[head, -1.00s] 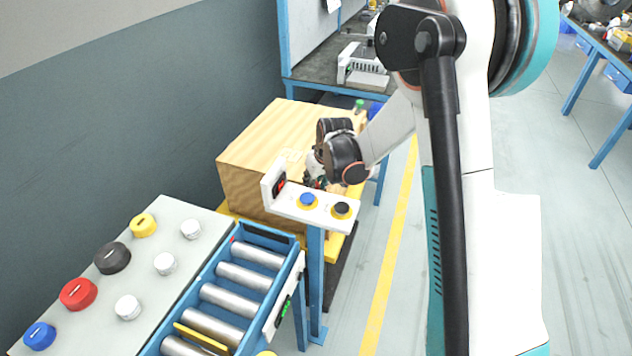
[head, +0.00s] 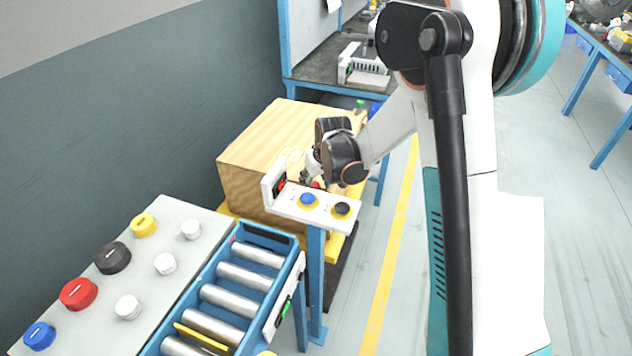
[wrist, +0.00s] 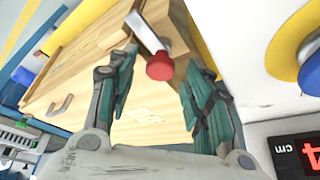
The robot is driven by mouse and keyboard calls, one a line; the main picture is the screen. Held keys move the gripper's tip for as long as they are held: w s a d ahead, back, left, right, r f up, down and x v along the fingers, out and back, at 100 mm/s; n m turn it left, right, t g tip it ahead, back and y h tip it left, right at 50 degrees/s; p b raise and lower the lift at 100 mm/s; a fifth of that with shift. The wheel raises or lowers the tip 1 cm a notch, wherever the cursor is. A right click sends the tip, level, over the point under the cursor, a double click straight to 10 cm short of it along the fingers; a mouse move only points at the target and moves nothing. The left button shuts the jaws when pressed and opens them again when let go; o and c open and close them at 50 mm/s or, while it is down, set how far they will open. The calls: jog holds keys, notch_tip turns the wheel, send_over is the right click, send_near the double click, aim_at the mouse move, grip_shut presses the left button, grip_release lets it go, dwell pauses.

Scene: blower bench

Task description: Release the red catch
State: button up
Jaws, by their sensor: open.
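The red catch (wrist: 160,66) is a round red knob at the end of a pale metal bar (wrist: 147,32) in the wrist view. It stands in front of the wooden box (wrist: 85,65). My gripper (wrist: 159,76) is open, with one teal finger on each side of the knob's line; the knob appears between the fingertips, and I cannot tell whether either finger touches it. In the head view my gripper (head: 310,177) is low beside the wooden box (head: 255,140), behind the small button stand, and the catch is mostly hidden there.
A white button stand (head: 322,217) with a blue button (head: 307,199) and a black button (head: 342,208) is close in front of my gripper. A roller conveyor (head: 240,278) and a knob panel (head: 140,290) lie at left. Clear floor lies right.

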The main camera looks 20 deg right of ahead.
jog(key=v, duration=1.1)
jog(key=shift+s+r, duration=0.2)
jog(key=s+r+t, duration=0.1)
jog(key=s+r, duration=0.8)
jog(key=s, duration=0.5)
jog(key=s+m+t, duration=0.1)
jog(key=s, duration=1.3)
jog(key=shift+r+m+t+h, duration=0.15)
jog(key=shift+m+t+h, duration=0.15)
jog(key=shift+t, duration=0.1)
jog(key=shift+w+a, duration=0.1)
